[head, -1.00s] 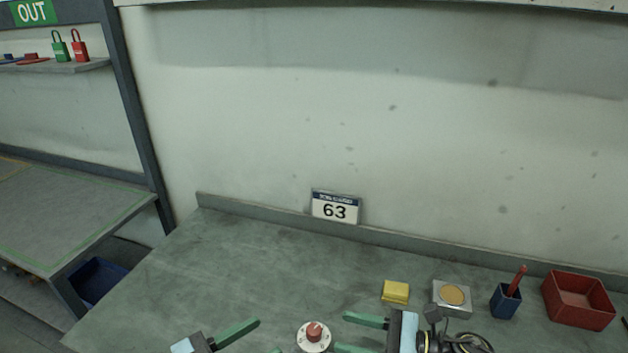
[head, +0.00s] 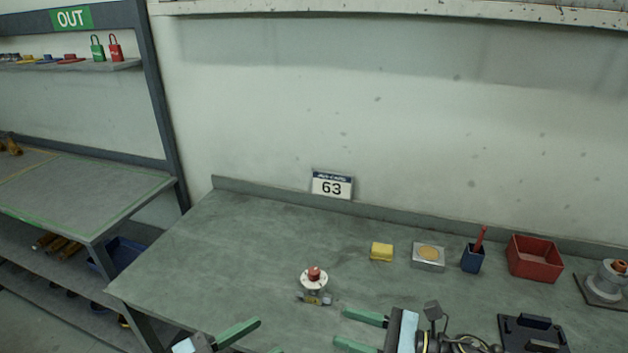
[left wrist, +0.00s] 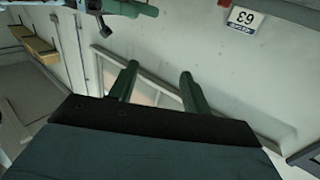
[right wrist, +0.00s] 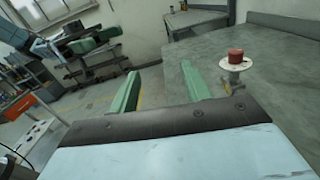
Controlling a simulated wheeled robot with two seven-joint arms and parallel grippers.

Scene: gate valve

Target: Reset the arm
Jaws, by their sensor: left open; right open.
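My right gripper (head: 342,327) is open and empty at the bottom of the head view. Its two green fingers point left and stand apart, and the right wrist view shows them apart too (right wrist: 160,70). My left gripper (head: 268,336) is open at the bottom edge, partly cut off. The left wrist view shows its fingers apart with nothing between them (left wrist: 158,72). A small valve (head: 314,283) with a white disc and red top stands on the bench between and beyond the grippers. It also shows in the right wrist view (right wrist: 235,64), apart from the fingers.
The grey bench (head: 240,235) is clear at its left. A yellow block (head: 382,252), silver plate (head: 428,257), blue cup (head: 472,260), red bin (head: 534,258) and another fitting (head: 606,281) line the right. A side table (head: 80,190) stands left. A wall backs the bench.

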